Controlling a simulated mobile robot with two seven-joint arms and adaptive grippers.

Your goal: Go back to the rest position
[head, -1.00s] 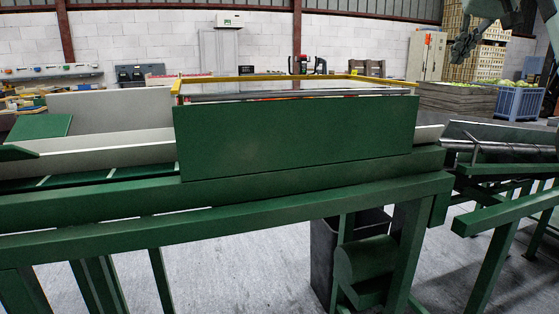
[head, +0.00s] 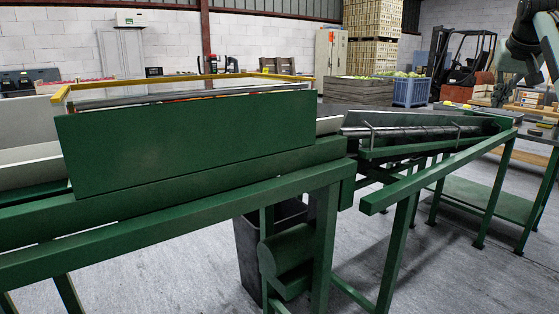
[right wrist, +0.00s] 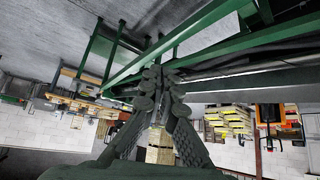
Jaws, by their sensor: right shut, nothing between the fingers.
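My right arm comes in at the upper right edge of the head view. Its dark gripper (head: 504,84) hangs in the air there, in front of the far right of the hall. In the right wrist view the fingers of my right gripper (right wrist: 158,82) meet at the tips, and nothing is held between them. My left gripper is not in view.
A green conveyor frame (head: 190,145) crosses the foreground. A roller conveyor (head: 410,132) runs on to the right. Behind stand a grey crate (head: 355,92), a blue crate (head: 411,92), stacked wooden crates (head: 372,30) and a forklift (head: 462,60). Grey floor lies below.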

